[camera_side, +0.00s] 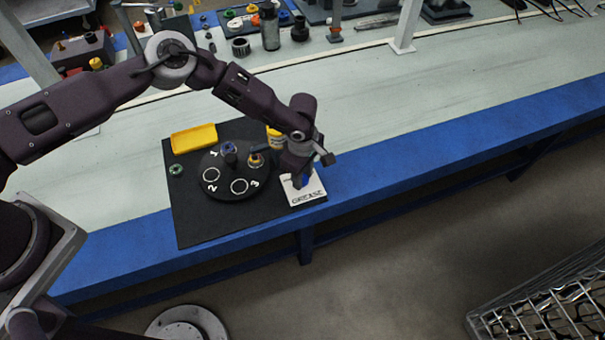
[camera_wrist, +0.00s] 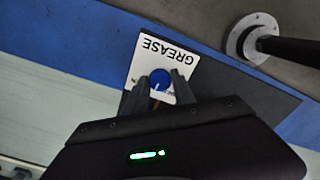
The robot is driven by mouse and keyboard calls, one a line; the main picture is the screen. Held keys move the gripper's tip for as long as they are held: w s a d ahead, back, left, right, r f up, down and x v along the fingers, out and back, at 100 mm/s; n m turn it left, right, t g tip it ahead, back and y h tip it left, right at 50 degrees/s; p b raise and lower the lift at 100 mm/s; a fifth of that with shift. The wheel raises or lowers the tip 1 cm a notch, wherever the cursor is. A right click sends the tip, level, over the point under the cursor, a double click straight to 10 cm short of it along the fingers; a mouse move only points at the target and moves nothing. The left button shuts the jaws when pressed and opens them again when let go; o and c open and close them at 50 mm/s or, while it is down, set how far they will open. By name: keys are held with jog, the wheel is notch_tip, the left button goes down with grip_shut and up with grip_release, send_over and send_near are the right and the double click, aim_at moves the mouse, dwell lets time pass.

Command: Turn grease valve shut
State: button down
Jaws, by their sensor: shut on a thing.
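The grease valve has a round blue knob (camera_wrist: 160,79) on a white plate (camera_wrist: 170,52) lettered GREASE, seen upside down in the wrist view. A light pointer mark shows on the knob, between small labels that I cannot fully read. My gripper (camera_wrist: 157,92) is over the valve, with its two fingers closed around the near part of it. In the side view my gripper (camera_side: 300,178) points down over the white plate (camera_side: 308,195), and its fingers and wrist hide most of the valve.
A black mat (camera_side: 195,222) holds a dark round turntable (camera_side: 225,188) with numbered circles and standing parts. A yellow tray (camera_side: 194,139), a small green ring (camera_side: 176,169) and a yellow container (camera_side: 274,138) are nearby. The blue table edge (camera_side: 400,167) is close.

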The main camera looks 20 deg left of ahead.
jog(key=n, duration=0.5)
jog(key=shift+n, duration=0.3)
jog(key=n, duration=0.5)
jog(key=shift+n, duration=0.4)
jog(key=c, duration=1)
grip_release()
jog(key=shift+c, duration=0.2)
notch_tip(320, 180, up, 7)
jog(key=shift+r, duration=0.1)
